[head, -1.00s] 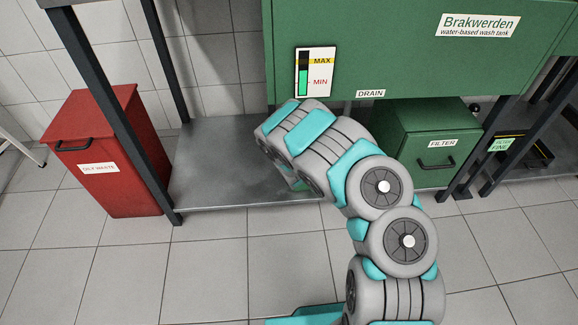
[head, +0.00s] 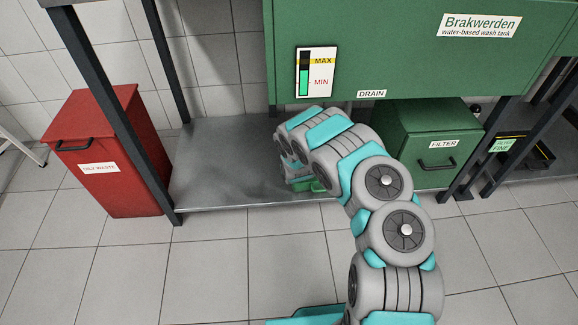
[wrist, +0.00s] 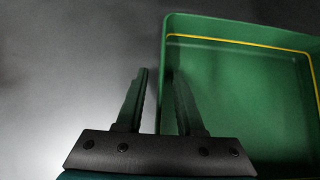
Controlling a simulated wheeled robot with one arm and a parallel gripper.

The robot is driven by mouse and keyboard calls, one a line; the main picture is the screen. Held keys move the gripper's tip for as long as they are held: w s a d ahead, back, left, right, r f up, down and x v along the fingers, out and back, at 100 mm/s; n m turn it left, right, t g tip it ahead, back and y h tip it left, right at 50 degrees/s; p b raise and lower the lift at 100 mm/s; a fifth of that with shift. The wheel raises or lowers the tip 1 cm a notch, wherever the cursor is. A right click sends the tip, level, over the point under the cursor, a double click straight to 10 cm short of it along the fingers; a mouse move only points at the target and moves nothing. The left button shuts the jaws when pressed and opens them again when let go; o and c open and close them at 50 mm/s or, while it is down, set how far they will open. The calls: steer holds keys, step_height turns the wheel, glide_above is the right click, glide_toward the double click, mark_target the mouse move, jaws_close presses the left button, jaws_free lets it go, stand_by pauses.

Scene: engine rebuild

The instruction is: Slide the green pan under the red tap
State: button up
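The green pan (wrist: 240,100) fills the right of the wrist view, an open tray with a yellow line inside its walls. Only a sliver of green (head: 318,186) that looks like the pan shows on the shelf in the head view, the rest hidden by my arm. My gripper (wrist: 160,75) is open at the pan's left wall. Its left finger is outside the wall and its right finger appears over the inside. Gaps show between fingers and wall; I cannot tell whether either touches. The red tap is not visible in either view.
The metal shelf (head: 225,165) is bare left of my gripper. The green wash tank (head: 400,50) hangs above, with a DRAIN label (head: 371,94) on its lower edge. A green FILTER box (head: 425,155) stands right of my arm. A red waste bin (head: 105,150) stands at left.

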jaws_close()
stand_by(1.2)
